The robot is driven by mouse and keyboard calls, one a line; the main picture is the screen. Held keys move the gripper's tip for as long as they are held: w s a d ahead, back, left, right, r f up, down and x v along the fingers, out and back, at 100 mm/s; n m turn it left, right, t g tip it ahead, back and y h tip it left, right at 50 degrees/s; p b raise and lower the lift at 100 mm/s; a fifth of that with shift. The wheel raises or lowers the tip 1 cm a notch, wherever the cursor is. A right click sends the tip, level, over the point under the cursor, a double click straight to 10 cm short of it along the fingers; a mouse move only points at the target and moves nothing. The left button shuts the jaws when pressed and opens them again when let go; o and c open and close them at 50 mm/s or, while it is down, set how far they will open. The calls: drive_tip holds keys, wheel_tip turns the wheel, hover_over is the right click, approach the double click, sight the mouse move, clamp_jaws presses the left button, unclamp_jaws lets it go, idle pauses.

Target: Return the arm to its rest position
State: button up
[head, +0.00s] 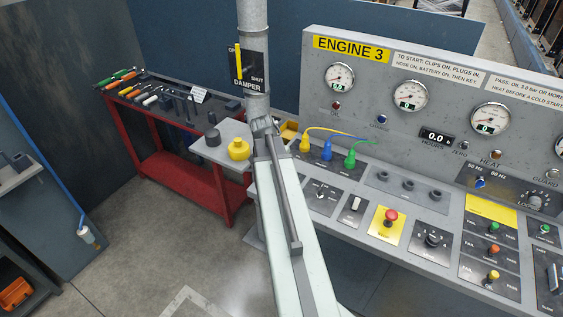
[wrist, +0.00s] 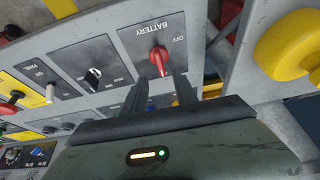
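My gripper (wrist: 161,84) has its two dark fingers apart in the wrist view, with a clear gap between them. The red battery knob (wrist: 158,56) lies just beyond the fingertips, in line with the gap. I cannot tell whether a finger touches it. Its plate is labelled BATTERY and OFF and appears upside down. In the head view my arm stretches up and away over the console's left end, with my gripper (head: 262,126) at its far end. The battery knob is hidden there behind the arm.
The ENGINE 3 console (head: 420,222) fills the right side. A yellow round knob (head: 238,149) stands left of my gripper, with a vertical pipe (head: 254,60) behind. A red tool cart (head: 185,178) stands further left. Floor is clear at lower left.

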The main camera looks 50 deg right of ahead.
idle(0.4)
drive_tip(key=w+a+f+n+y+b, duration=0.1)
drive_tip(key=w+a+n, duration=0.2)
drive_tip(key=a, duration=0.6)
drive_tip(key=w+a+f+n+y+b, duration=0.1)
drive_tip(key=w+a+f+n, duration=0.15)
drive_tip(key=a, duration=0.65)
drive_tip(key=s+a+f+n+g+y+b, duration=0.1)
drive_tip(key=a+n, duration=0.9)
drive_tip(key=a, duration=1.5)
drive_tip(key=shift+s+f+y, duration=0.15)
drive_tip(key=shift+s+y, duration=0.45)
drive_tip(key=shift+s, duration=0.1)
